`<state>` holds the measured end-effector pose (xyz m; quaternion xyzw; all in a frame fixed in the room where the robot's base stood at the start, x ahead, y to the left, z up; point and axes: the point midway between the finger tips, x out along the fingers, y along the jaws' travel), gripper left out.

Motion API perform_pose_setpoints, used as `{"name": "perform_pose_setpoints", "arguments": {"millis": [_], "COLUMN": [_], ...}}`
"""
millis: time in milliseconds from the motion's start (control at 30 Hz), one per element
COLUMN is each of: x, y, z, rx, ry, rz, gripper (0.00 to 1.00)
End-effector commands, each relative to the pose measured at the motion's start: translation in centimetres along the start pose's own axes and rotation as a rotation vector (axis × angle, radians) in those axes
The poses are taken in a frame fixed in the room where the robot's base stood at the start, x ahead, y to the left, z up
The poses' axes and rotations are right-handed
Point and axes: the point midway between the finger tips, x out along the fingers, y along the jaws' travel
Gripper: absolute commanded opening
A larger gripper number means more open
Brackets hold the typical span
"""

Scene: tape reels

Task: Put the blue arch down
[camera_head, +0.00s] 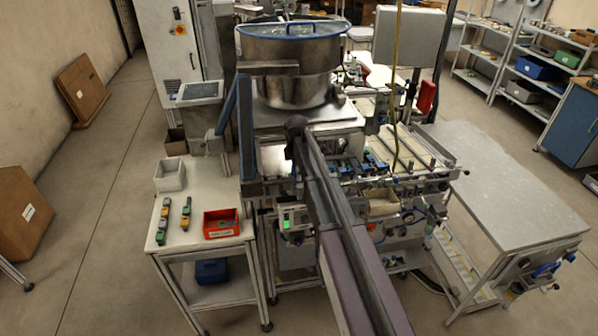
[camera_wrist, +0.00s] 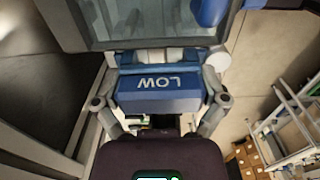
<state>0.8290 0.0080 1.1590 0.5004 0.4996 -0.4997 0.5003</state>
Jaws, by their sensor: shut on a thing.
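A blue piece (camera_wrist: 160,88) with white upside-down "LOW" lettering, which I take to be the blue arch, sits across the middle of the wrist view. My gripper (camera_wrist: 160,103) has one finger at each side of it and is shut on it. Its underside and any arch opening are hidden. In the head view my arm reaches up from the bottom toward the machine in the middle. The gripper and the blue piece cannot be made out there.
The left white table (camera_head: 200,260) carries a red bin (camera_head: 221,232), a pale bin (camera_head: 170,184) and two rows of small blocks. A steel bowl (camera_head: 290,75) tops the machine. The right grey table (camera_head: 515,195) is bare. A grey panel (camera_wrist: 150,22) lies beyond the piece.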

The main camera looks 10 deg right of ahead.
Motion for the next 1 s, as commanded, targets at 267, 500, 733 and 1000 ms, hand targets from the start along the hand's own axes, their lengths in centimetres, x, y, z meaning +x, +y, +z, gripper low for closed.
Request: {"name": "perform_pose_setpoints", "arguments": {"millis": [267, 500, 733, 1000], "x": [0.71, 0.78, 0.77, 0.62], "y": [0.00, 0.00, 0.00, 0.00], "z": [-0.04, -0.06, -0.08, -0.09], "rx": [-0.001, -0.001, -0.001, -0.001], "ry": [0.000, 0.000, 0.000, 0.000], "rz": [0.000, 0.000, 0.000, 0.000], "gripper": [0.43, 0.98, 1.00, 1.00]}}
